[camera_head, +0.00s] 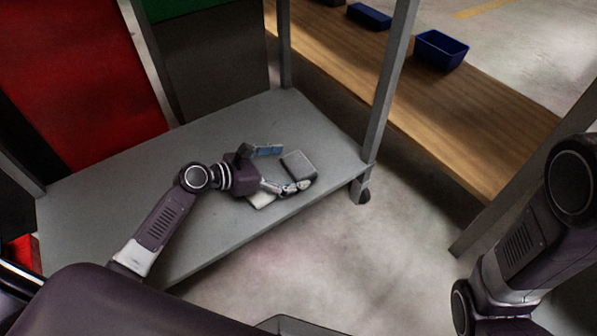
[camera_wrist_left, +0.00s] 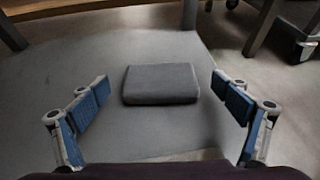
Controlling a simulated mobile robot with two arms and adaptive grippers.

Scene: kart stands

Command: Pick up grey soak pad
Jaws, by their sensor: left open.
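The grey soak pad (camera_head: 298,165) is a small dark grey block lying flat on the grey kart shelf (camera_head: 225,131), near its right end. It also shows in the left wrist view (camera_wrist_left: 160,84), ahead of and between the finger pads. My left gripper (camera_head: 282,169) is open and low over the shelf, its fingers spread on either side of the pad's near end. In the left wrist view the blue-padded fingers (camera_wrist_left: 160,105) are wide apart and clear of the pad. A pale flat item (camera_head: 262,201) lies partly hidden under the gripper. My right gripper is out of view; only my right arm shows.
A grey kart post (camera_head: 388,85) rises at the shelf's right corner, above a caster (camera_head: 360,190). A wooden bench (camera_head: 440,125) with blue bins (camera_head: 441,50) stands beyond. Red (camera_head: 80,75) and dark panels stand behind the shelf. The shelf around the pad is mostly clear.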

